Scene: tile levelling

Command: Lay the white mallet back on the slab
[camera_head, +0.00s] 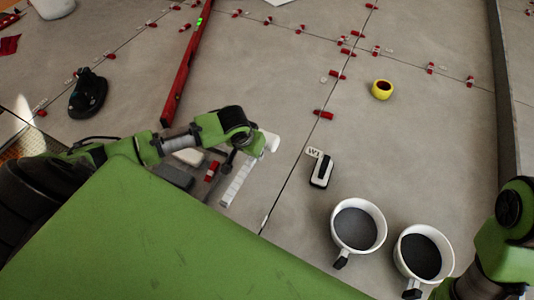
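The white mallet shows as a white head (270,140) at the tip of my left gripper (253,150). A pale, banded handle-like bar (238,183) runs down and left from there, just above or on the grey slab (270,80). The gripper overlaps the mallet between head and bar, and its fingers are mostly hidden by the wrist, so I cannot tell whether it grips the mallet or whether the mallet touches the slab. My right arm shows at the lower right edge; its gripper is out of the picture.
Two white cups with dark contents (358,228) (423,255), a black-and-white device (321,170) and yellow tape (382,90) stand to the right. A red level (185,65) and a black tool (88,93) lie left. Red clips line the joints. Bare slab lies above the mallet.

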